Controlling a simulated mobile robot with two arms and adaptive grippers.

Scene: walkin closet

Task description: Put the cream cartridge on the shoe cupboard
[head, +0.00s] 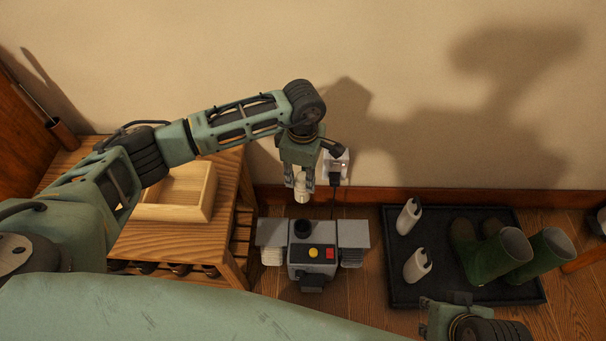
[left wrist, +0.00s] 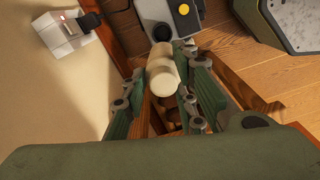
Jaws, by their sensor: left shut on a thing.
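The cream cartridge (head: 302,194) is a small pale cylinder held between the fingers of my left gripper (head: 302,180). It hangs in the air just behind the grey machine, near the wall. In the left wrist view the cartridge (left wrist: 163,72) shows between the green fingers, shut on it. The wooden cupboard (head: 185,241), which I take as the shoe cupboard, stands to the left with dark shoes low at its front.
A wooden box (head: 172,213) sits on the cupboard top, with bare wood in front. The grey machine (head: 313,253) has an open black collar and red and yellow buttons. A wall plug (head: 336,170) is close to my left gripper. A black tray (head: 435,290) holds green boots and white bottles.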

